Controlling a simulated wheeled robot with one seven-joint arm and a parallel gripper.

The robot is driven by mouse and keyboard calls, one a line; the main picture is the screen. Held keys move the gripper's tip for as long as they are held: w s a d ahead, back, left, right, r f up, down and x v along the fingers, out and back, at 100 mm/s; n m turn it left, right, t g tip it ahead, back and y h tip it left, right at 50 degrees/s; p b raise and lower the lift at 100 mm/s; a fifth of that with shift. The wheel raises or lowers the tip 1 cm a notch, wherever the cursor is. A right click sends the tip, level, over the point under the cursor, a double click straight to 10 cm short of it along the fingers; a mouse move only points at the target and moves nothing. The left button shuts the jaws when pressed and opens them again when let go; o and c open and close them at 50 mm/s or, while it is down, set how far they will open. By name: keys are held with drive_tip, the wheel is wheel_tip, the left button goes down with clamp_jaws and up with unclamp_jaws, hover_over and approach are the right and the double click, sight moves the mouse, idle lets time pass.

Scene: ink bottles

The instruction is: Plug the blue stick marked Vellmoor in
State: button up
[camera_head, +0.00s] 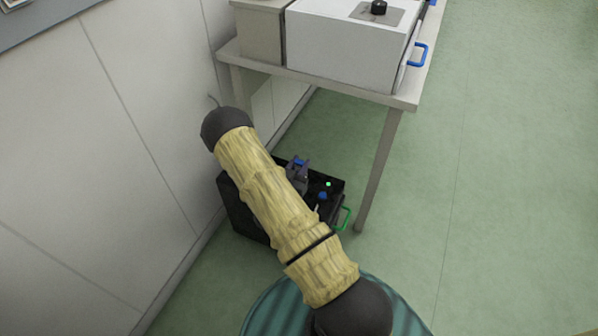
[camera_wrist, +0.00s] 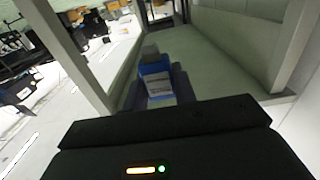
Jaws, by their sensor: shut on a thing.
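The blue stick (camera_wrist: 153,70) shows in the wrist view with a grey end pointing away and a pale label on its body. The label's print is too small to read. My gripper (camera_head: 298,166) is shut on the stick, with a dark finger on either side of it. In the head view, my gripper is low beside the table, at the black case (camera_head: 240,212) on the floor, and only a bit of blue shows between its fingers. My arm hides much of the case. I cannot make out a socket in either view.
A wall (camera_head: 100,150) is on the left. Open green floor lies right.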

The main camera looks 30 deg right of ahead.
idle(0.3)
drive_tip(key=shift+f+b, duration=1.55)
drive_tip(key=shift+f, duration=0.45)
drive_tip(key=shift+s+a+f+b, duration=0.1)
drive_tip(key=shift+s+f+b, duration=0.1)
drive_tip(key=shift+f+b, duration=0.5)
drive_tip(key=shift+f, duration=0.15)
drive_tip(key=shift+w+f, duration=0.3)
drive_tip(key=shift+f, duration=0.35)
drive_tip(key=shift+s+r, duration=0.15)
drive_tip(key=shift+r, duration=0.15)
drive_tip(key=shift+d+f+b, duration=0.2)
drive_tip(key=shift+f+b, duration=0.4)
